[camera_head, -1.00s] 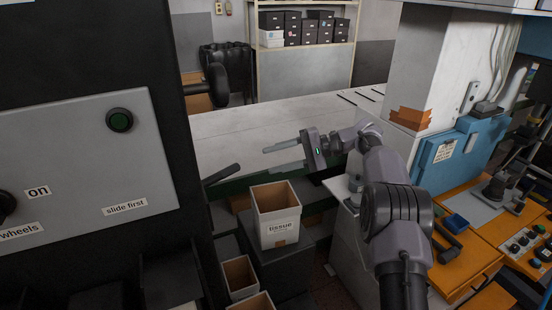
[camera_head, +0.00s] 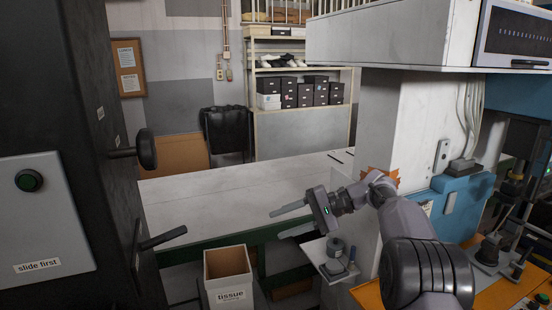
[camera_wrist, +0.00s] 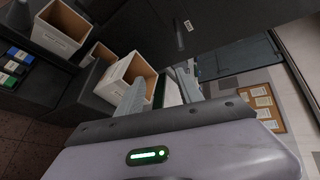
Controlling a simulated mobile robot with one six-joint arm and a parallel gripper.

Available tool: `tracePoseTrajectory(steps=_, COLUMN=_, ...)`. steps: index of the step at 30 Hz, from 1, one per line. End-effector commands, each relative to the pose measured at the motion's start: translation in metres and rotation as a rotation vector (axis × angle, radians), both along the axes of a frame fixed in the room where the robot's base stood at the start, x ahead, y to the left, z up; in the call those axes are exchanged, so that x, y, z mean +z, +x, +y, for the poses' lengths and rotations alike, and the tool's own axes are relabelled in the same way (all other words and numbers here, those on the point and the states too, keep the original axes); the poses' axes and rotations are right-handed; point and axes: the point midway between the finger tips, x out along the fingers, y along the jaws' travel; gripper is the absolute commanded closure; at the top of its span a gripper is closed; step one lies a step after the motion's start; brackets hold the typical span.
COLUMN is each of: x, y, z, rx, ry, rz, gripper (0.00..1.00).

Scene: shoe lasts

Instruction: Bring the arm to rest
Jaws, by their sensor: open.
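My gripper (camera_head: 292,221) is open, with its two grey fingers apart and nothing between them. In the head view it hangs near the front edge of the long white bench (camera_head: 215,203), pointing left. My arm reaches it from the lower right, bent at the elbow. In the wrist view the fingers of my gripper (camera_wrist: 163,88) point up the picture, toward an open box and the dark machine.
The black machine (camera_head: 70,200) with handles fills the left. A blue machine (camera_head: 462,200) is close on the right. Shelves (camera_head: 303,125) stand behind.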

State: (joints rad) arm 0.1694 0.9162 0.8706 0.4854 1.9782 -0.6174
Motion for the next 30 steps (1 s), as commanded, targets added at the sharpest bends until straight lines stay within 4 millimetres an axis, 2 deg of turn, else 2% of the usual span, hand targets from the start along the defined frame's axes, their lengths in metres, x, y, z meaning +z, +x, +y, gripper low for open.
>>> tracePoseTrajectory(steps=5, x=0.003, y=-0.036, z=0.004, rx=-0.033, ry=-0.149, rz=-0.011, gripper=0.57)
tracePoseTrajectory(steps=8, x=0.003, y=-0.066, z=0.002, rx=-0.06, ry=-0.247, rz=-0.022, gripper=0.57)
tracePoseTrajectory(steps=11, x=-0.003, y=-0.107, z=-0.001, rx=-0.095, ry=-0.361, rz=-0.043, gripper=0.57)
tracePoseTrajectory(steps=14, x=-0.022, y=-0.167, z=-0.011, rx=-0.145, ry=-0.506, rz=-0.085, gripper=0.57)
tracePoseTrajectory(steps=15, x=-0.035, y=-0.198, z=-0.017, rx=-0.17, ry=-0.572, rz=-0.112, gripper=0.57)
tracePoseTrajectory(steps=17, x=-0.061, y=-0.247, z=-0.029, rx=-0.212, ry=-0.671, rz=-0.16, gripper=0.57)
tracePoseTrajectory(steps=18, x=-0.081, y=-0.276, z=-0.038, rx=-0.238, ry=-0.73, rz=-0.194, gripper=0.57)
tracePoseTrajectory(steps=21, x=-0.128, y=-0.334, z=-0.058, rx=-0.294, ry=-0.843, rz=-0.279, gripper=0.57)
tracePoseTrajectory(steps=25, x=-0.169, y=-0.372, z=-0.074, rx=-0.336, ry=-0.92, rz=-0.356, gripper=0.57)
tracePoseTrajectory(steps=27, x=-0.178, y=-0.379, z=-0.077, rx=-0.346, ry=-0.937, rz=-0.376, gripper=0.57)
tracePoseTrajectory(steps=30, x=-0.179, y=-0.382, z=-0.079, rx=-0.349, ry=-0.943, rz=-0.38, gripper=0.57)
